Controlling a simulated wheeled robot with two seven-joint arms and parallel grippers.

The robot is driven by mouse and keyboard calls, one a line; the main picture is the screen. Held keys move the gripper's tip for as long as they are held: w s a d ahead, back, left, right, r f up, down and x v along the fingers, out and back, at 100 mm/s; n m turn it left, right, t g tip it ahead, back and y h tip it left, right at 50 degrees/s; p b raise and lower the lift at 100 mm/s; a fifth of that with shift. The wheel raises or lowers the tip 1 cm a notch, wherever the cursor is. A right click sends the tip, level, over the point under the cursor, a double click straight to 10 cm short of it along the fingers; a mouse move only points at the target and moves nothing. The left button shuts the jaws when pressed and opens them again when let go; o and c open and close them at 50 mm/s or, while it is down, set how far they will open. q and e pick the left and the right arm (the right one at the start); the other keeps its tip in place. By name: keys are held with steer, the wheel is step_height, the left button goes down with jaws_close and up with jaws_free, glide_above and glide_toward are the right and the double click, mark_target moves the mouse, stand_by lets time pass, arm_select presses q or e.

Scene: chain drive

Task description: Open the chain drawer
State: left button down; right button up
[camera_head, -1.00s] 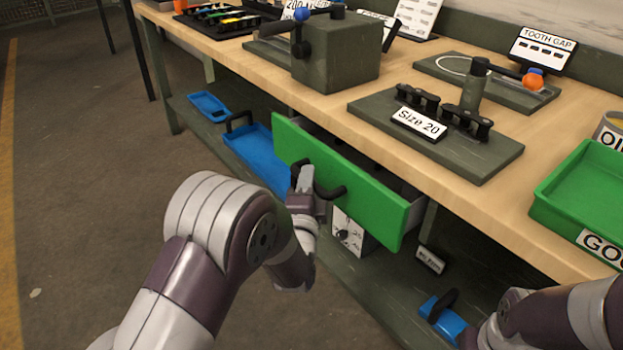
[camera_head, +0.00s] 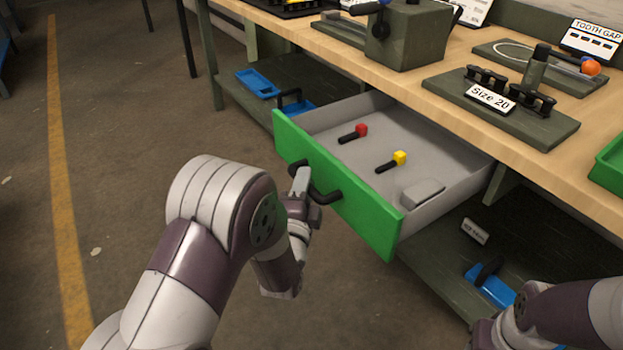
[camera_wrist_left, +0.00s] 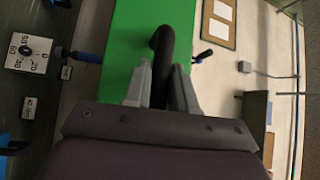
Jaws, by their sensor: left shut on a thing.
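The chain drawer has a green front (camera_head: 372,213) and a grey tray, and it stands well out from under the workbench. A black bar handle (camera_head: 327,197) runs across its front. My left gripper (camera_head: 301,183) is shut on this handle near its left end. In the left wrist view the black handle (camera_wrist_left: 162,60) lies between the two fingers (camera_wrist_left: 158,88), against the green front (camera_wrist_left: 120,40). My right arm (camera_head: 565,315) shows at the bottom right; its gripper is not clearly visible.
In the drawer lie a red-ended tool (camera_head: 354,133), a yellow-ended tool (camera_head: 391,162) and a grey block (camera_head: 422,193). The wooden bench (camera_head: 440,98) carries a Size 20 fixture (camera_head: 500,108). Blue trays (camera_head: 257,84) sit on the lower shelf. Floor at left is clear.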

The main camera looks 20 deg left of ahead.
arm_select(q)
steer(key=shift+s+a+f, duration=0.1)
steer(key=shift+s+a, duration=0.2)
steer(key=shift+s, duration=0.2)
steer(key=c, duration=1)
jaws_free()
steer(key=s, duration=0.4)
steer(key=s+d+f+p, duration=0.1)
steer(key=s, duration=0.3)
steer(key=s+p, duration=0.1)
steer(key=s, duration=0.3)
steer(key=shift+s+d+f, duration=0.25)
steer(key=shift+d+f, duration=0.1)
